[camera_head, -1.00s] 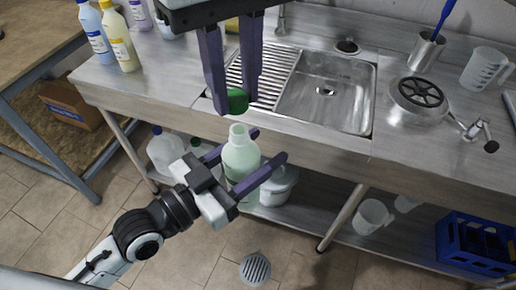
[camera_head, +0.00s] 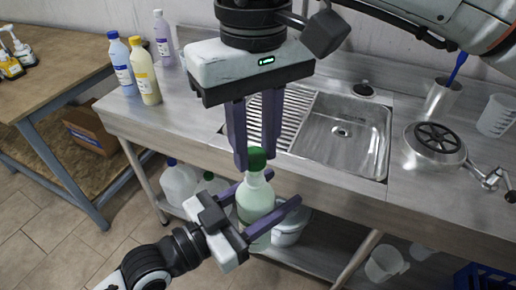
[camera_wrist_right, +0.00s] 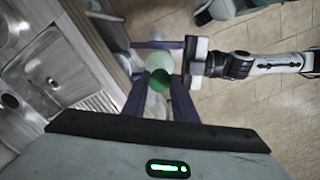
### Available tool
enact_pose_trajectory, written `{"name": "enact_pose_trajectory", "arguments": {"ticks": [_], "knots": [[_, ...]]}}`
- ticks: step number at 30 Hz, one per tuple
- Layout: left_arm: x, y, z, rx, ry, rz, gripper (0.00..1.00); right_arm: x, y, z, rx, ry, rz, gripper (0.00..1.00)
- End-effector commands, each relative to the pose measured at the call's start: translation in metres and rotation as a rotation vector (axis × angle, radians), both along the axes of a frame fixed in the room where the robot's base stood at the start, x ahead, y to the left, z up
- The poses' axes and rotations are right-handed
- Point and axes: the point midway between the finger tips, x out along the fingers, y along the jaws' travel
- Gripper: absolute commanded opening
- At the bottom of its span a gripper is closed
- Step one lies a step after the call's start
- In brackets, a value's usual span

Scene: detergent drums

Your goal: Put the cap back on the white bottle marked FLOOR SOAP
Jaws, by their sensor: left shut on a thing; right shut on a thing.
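The white bottle (camera_head: 256,199) is held upright by my left gripper (camera_head: 268,206), whose fingers are shut around its body in front of the counter edge. Its label is not readable. The green cap (camera_head: 257,157) is between the fingertips of my right gripper (camera_head: 257,152), directly above the bottle neck. In the head view the cap appears to meet the mouth; I cannot tell whether it is seated. In the right wrist view the green cap (camera_wrist_right: 160,80) overlaps the pale bottle (camera_wrist_right: 158,65), and the left gripper's fingers show on both sides of the bottle.
Behind is a steel counter with a sink (camera_head: 345,135). A blue bottle (camera_head: 121,65), a yellow bottle (camera_head: 145,75) and a lilac bottle (camera_head: 163,38) stand on its left end. A round metal device (camera_head: 434,147) is at right. A lower shelf holds jugs (camera_head: 178,182) and a bucket (camera_head: 290,228).

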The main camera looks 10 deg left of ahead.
Motion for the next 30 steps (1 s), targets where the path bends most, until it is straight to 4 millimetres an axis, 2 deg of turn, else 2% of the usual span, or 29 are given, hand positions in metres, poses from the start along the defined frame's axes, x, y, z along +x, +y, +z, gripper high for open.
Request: {"name": "enact_pose_trajectory", "arguments": {"ticks": [12,30], "knots": [[0.0,0.0,0.003,-0.003,-0.005,0.0,0.05,0.0,0.0,-0.018,0.0,0.0,0.0,0.05],[0.0,0.0,0.003,-0.003,-0.005,0.0,0.05,0.0,0.0,-0.019,0.0,0.0,0.0,0.05]]}}
